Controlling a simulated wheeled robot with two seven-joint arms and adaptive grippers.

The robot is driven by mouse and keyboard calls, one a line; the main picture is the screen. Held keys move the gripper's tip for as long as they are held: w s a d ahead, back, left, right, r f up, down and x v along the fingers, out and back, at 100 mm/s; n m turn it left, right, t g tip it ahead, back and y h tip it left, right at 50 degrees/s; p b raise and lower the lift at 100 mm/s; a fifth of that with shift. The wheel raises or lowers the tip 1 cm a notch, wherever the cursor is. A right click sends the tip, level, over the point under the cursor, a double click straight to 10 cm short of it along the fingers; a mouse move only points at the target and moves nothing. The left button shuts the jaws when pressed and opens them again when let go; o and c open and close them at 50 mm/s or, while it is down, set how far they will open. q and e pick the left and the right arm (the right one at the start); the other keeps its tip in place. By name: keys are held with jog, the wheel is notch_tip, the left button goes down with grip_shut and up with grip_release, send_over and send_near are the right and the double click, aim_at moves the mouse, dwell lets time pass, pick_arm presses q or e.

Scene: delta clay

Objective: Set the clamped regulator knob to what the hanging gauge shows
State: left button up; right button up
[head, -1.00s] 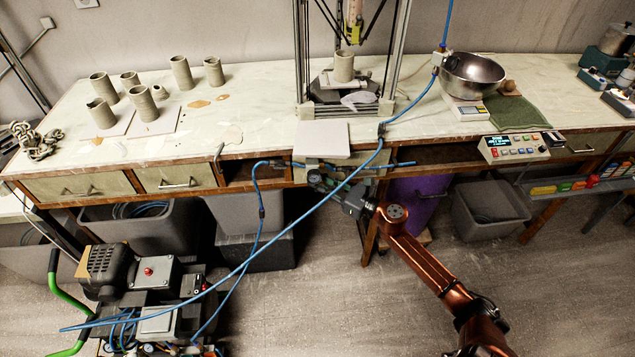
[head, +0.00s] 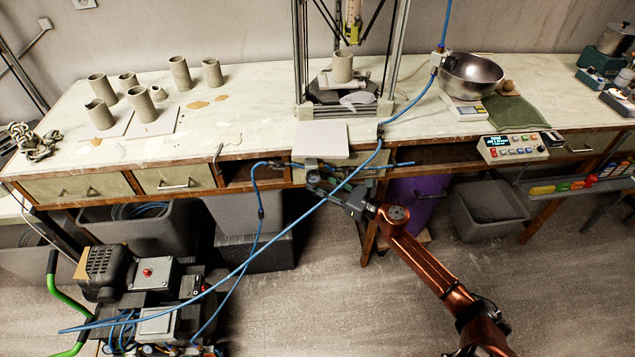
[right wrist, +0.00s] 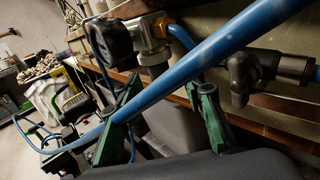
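The gauge's reading cannot be made out. My right gripper (right wrist: 163,122) is open, its two green-padded fingers apart below the grey part, with nothing visibly held. A blue hose (right wrist: 190,65) crosses in front and hides part of this. In the head view my right gripper (head: 322,187) is at the bench front, below the white board; the regulator knob cannot be made out there. My left gripper is not in view.
The blue hose (head: 278,248) hangs across my right gripper's area down to the compressor (head: 150,290). A white board (head: 321,140) overhangs the bench edge above. Grey bins (head: 490,212) stand under the bench.

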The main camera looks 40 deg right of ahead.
jog(key=v, duration=1.1)
